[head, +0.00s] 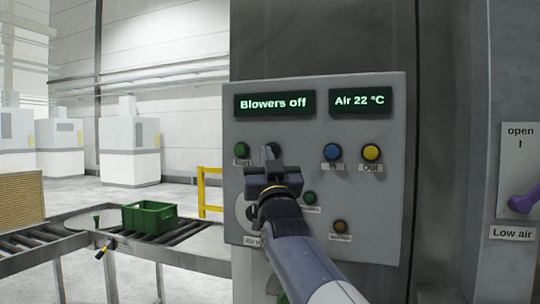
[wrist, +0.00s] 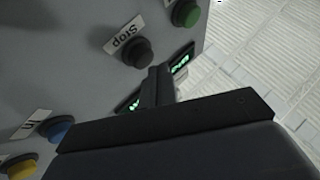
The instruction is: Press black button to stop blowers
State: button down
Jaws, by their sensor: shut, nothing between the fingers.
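The black button (wrist: 137,52), labelled "Stop", shows in the wrist view on the grey panel (head: 380,205). In the head view my gripper mostly covers it. My gripper (head: 270,152) is shut and empty, with its fingers pointing at the panel near that button. In the wrist view the fingertips (wrist: 158,72) appear just beside the button; I cannot tell whether they touch the panel. The left display (head: 273,103) reads "Blowers off". The green button (head: 241,150) is left of my gripper.
A blue button (head: 332,152) labelled "In" and a yellow button (head: 371,152) labelled "Out" sit to the right. The right display (head: 362,101) reads "Air 22 °C". A purple handle (head: 524,200) is far right. A green crate (head: 150,217) stands on the conveyor at left.

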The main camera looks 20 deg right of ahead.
jog(key=shift+s+a, duration=0.1)
jog(key=shift+s, duration=0.05)
jog(key=shift+s+a+b, duration=0.3)
jog(key=shift+s+a, duration=0.45)
jog(key=shift+s, duration=0.3)
jog(key=shift+s+a+b, duration=0.25)
jog(key=shift+s+a, duration=0.45)
jog(key=shift+s, duration=0.3)
jog(key=shift+w, duration=0.1)
jog(key=p, duration=0.1)
jog(key=w+p, duration=0.1)
jog(key=shift+d+r+p, duration=0.3)
jog(key=shift+d, duration=0.1)
jog(key=shift+p, duration=0.4)
jog(key=s+a, duration=0.2)
jog(key=s, duration=0.1)
jog(key=s+a, duration=0.1)
jog(key=shift+s+f+b, duration=0.15)
jog(key=shift+f+b, duration=0.15)
jog(key=shift+b, duration=0.05)
